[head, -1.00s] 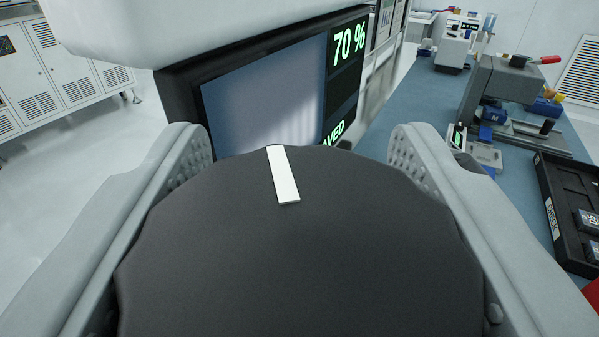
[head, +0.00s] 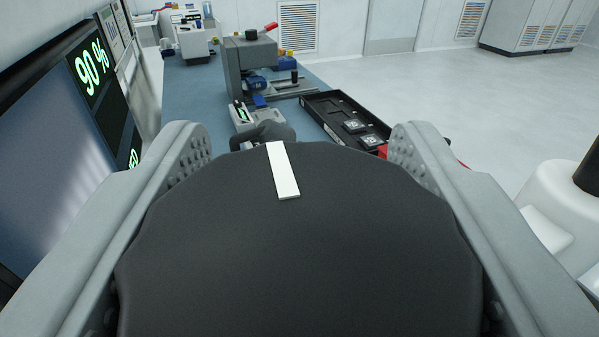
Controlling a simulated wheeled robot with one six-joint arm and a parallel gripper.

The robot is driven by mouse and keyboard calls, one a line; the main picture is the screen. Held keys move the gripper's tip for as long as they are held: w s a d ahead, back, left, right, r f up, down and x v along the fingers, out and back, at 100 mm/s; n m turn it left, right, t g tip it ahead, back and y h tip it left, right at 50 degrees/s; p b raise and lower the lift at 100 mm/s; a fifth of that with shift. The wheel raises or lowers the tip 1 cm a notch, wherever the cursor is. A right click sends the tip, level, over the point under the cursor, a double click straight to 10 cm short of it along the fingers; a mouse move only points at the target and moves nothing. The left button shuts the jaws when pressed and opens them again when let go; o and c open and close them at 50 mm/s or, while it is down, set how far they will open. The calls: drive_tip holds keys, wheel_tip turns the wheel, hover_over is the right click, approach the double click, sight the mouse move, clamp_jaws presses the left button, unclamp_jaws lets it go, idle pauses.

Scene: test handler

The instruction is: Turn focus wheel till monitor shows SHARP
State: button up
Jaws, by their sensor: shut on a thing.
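The dark focus wheel (head: 300,240) fills the lower middle of the view, with a white index mark (head: 283,171) near its far edge. My gripper (head: 300,145) has one finger on each side of the wheel and is shut on it. The monitor (head: 45,165) stands at the left, partly cut off by the frame edge and hidden below by my left finger. It reads 90 % in green. A green word lower on its panel is mostly hidden, and I cannot read it. The picture area is pale blue-grey with a soft bright band.
Behind the wheel is a blue bench (head: 190,85) with a grey fixture (head: 250,60) and a black tray (head: 345,115) holding small parts. A white rounded machine part (head: 565,205) stands at the right. Open floor (head: 430,85) lies beyond the tray.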

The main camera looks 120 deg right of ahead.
sight(309, 169)
drive_tip(key=shift+s+m+g+y, duration=0.1)
drive_tip(key=shift+m+g+y, duration=0.8)
drive_tip(key=shift+g, duration=0.5)
drive_tip(key=shift+a+m, duration=0.1)
drive_tip(key=shift+m, duration=0.2)
drive_tip(key=o, duration=1)
wheel_tip(309, 169, up, 10)
drive_tip(key=shift+r, duration=0.1)
